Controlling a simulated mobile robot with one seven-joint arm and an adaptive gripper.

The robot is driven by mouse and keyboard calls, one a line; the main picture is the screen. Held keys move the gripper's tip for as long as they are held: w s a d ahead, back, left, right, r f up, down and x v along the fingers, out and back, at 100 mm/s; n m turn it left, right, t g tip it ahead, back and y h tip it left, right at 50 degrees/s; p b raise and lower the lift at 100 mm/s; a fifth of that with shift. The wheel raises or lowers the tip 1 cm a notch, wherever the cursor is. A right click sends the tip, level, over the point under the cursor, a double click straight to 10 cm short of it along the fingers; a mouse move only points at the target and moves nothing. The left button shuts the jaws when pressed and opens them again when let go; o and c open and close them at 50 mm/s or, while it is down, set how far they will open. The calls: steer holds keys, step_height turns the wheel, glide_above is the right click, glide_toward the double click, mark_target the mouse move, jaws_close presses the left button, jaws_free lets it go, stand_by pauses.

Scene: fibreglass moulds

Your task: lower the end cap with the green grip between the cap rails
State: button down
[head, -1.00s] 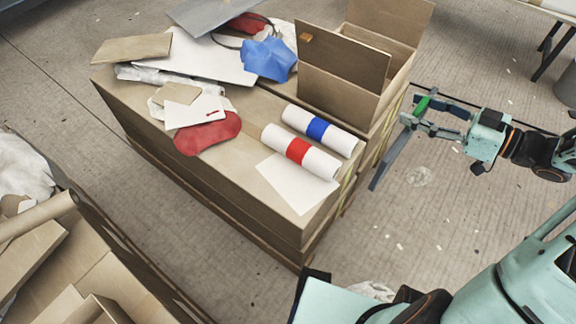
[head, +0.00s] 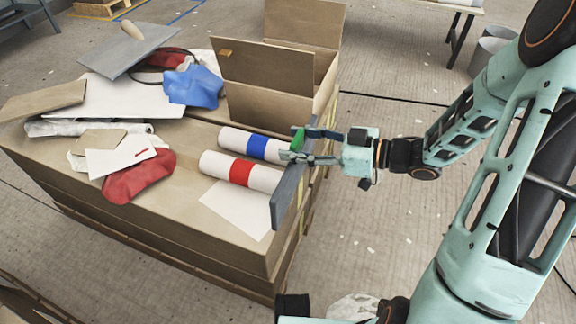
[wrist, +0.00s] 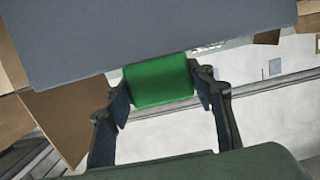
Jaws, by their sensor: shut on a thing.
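The end cap (head: 287,197) is a flat grey panel with a green grip (head: 298,138). My gripper (head: 300,147) is shut on the green grip, one finger on each side, also clear in the wrist view, where the grip (wrist: 160,82) sits below the grey panel (wrist: 150,35). The cap hangs upright, tilted in the head view, at the near right end of the long tan mould (head: 190,225). Yellowish strips, probably the cap rails (head: 303,214), show at that end, partly hidden behind the cap. I cannot tell whether the cap touches them.
A roll with a blue band (head: 232,138) and a roll with a red band (head: 217,163) lie on the mould beside the cap. An open cardboard box (head: 262,104) stands behind. A blue cloth (head: 193,87) and red cloth (head: 138,180) lie left.

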steer(key=shift+s+a+f, duration=0.15)
steer(key=shift+a+f, duration=0.15)
steer(key=shift+f, duration=0.1)
steer(key=f, duration=0.1)
steer(key=f+b, duration=0.1)
steer(key=f, duration=0.1)
steer(key=a+f+b, duration=0.1)
steer(key=shift+s+a+f, duration=0.1)
steer(key=shift+s+f, duration=0.1)
steer(key=shift+s, duration=0.05)
steer(key=shift+f, duration=0.15)
steer(key=c, duration=0.9)
jaws_free()
